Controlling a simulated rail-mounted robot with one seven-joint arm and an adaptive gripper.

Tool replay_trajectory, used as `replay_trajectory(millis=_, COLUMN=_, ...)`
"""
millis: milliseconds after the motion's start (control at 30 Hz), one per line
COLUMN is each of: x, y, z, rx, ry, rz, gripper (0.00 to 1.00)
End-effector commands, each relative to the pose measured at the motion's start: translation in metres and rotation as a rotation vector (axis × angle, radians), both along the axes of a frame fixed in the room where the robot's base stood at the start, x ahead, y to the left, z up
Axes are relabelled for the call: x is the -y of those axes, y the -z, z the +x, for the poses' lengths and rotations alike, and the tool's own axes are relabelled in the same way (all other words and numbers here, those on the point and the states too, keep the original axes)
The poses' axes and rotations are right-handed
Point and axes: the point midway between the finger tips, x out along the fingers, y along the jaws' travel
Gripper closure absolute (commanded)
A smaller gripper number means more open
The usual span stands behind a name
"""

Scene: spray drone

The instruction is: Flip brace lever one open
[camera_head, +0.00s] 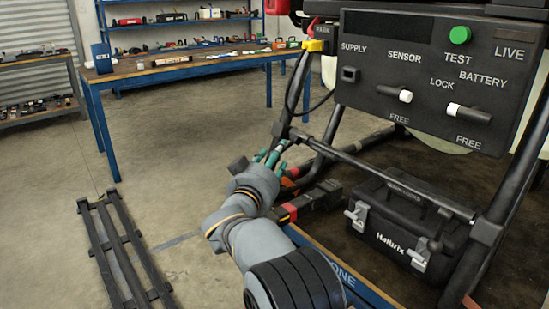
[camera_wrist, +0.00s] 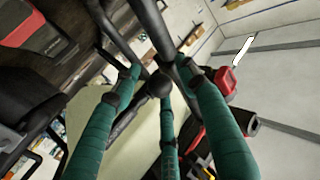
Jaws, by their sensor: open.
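My gripper (camera_head: 270,155) has teal fingers and reaches in beside the dark tubular frame leg (camera_head: 300,95) in the head view. In the wrist view its fingers (camera_wrist: 160,75) are spread apart. A dark rounded knob (camera_wrist: 159,84) shows between them, close to where dark tubes meet; it looks like the end of a lever, but I cannot tell if it is brace lever one. I cannot tell whether any finger touches it. In the head view a dark joint (camera_head: 283,132) sits on the leg just above the fingers. No lever label is readable there.
The control panel (camera_head: 430,60) with two white-tipped levers hangs at upper right. A horizontal bar (camera_head: 385,172) crosses above a black case (camera_head: 410,235). A red-and-black block (camera_head: 308,203) lies right of my arm.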

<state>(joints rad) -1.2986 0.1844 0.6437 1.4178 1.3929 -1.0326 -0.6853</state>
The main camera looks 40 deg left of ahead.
Motion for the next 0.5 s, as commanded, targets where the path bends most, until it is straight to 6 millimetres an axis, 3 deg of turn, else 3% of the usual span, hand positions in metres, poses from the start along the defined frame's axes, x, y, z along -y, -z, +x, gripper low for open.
replay_trajectory(millis=100, x=0.0001, y=0.0001, z=-0.0001, rx=0.0, ry=0.0, rz=0.0, gripper=0.58)
replay_trajectory(millis=500, x=0.0003, y=0.0007, z=-0.0002, rx=-0.001, ry=0.0, rz=0.0, gripper=0.81)
